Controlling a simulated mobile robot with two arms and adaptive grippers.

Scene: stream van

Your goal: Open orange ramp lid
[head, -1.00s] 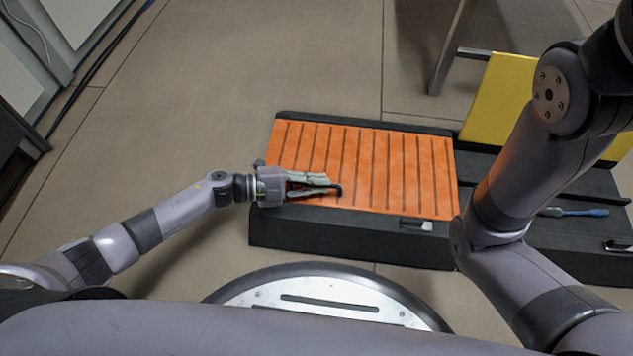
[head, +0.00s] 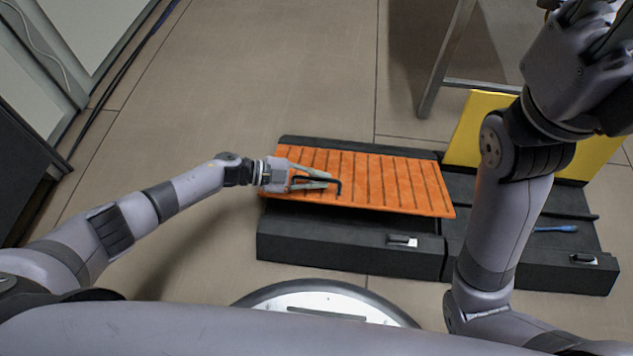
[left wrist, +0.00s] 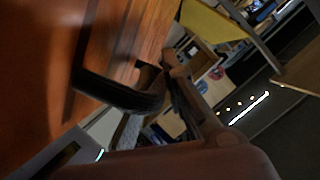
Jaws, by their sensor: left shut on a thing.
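The orange ramp lid (head: 375,180) is ribbed and sits tilted on a black box (head: 340,244), its near edge raised above the box with a dark gap below. A black handle (head: 338,187) stands on the lid's near left part; it also shows large in the left wrist view (left wrist: 120,92). My left gripper (head: 325,181) is shut on the handle. The hinge side at the back is still against the box.
A second black box (head: 590,270) stands to the right with its yellow lid (head: 470,130) standing open. A blue-handled tool (head: 556,229) lies in it. A metal table leg (head: 447,60) rises behind.

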